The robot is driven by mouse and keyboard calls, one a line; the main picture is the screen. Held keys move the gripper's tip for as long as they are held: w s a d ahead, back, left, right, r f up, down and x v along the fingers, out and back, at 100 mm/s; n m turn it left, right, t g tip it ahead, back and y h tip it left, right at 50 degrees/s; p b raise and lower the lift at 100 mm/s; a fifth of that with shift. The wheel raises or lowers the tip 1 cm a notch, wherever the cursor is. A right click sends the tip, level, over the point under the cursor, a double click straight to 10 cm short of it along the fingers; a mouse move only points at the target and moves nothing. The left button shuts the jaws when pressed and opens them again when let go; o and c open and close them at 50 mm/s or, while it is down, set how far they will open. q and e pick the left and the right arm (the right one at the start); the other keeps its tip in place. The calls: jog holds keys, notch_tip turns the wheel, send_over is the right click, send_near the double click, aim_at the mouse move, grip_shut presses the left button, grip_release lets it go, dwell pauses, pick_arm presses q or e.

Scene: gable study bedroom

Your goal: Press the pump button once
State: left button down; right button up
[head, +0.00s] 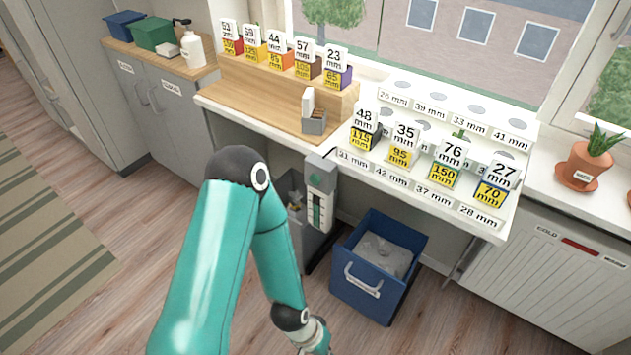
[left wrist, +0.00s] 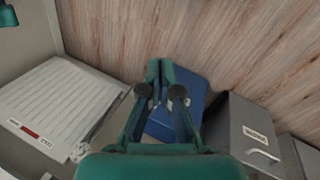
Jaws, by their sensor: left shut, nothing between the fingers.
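A narrow grey unit (head: 321,184) with a round green mark near its top and a green-and-white gauge strip stands under the front edge of the white counter. The mark may be the pump button, but I cannot tell for sure. A white pump bottle (head: 193,48) with a dark top stands on the wooden counter at the back left. My left arm passes in front of the grey unit's lower left. My left gripper (left wrist: 160,70) is shut and empty, above the blue bin in the left wrist view; its fingertips are out of the head view. My right gripper is not seen.
A blue bin (head: 349,284) holding pale crumpled material stands on the floor right of the grey unit.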

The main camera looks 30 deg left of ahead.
aim_at(314, 180)
pick_arm(q)
jog(key=w+a+r+n+t+y+b, duration=0.1)
jog(key=w+a+n+t+y+b, duration=0.15)
jog(key=w+a+b, duration=0.35)
jog(key=w+a+r+n+t+y+b, duration=0.15)
jog(key=w+t+b, duration=0.25)
jog(key=w, duration=0.4)
jog(key=w+a+n+t+y+b, duration=0.2)
jog(key=w+a+n+t+b, duration=0.1)
jog(key=w+a+b, duration=0.3)
jog(key=w+a+r+n+t+y+b, duration=0.1)
jog(key=a+r+n+t+y+b, duration=0.1)
jog(key=a+r+n+y+b, duration=0.6)
notch_tip(314, 180, up, 5)
jog(key=a+y, duration=0.1)
jog(key=a, duration=0.1)
jog(key=shift+w+a+r+n+t, duration=0.15)
jog(key=shift+w+a+n+t, duration=0.15)
jog(key=shift+w+n+t, duration=0.1)
jog(key=w+p, duration=0.2)
jog(key=w, duration=0.6)
jog(key=shift+w+d, duration=0.4)
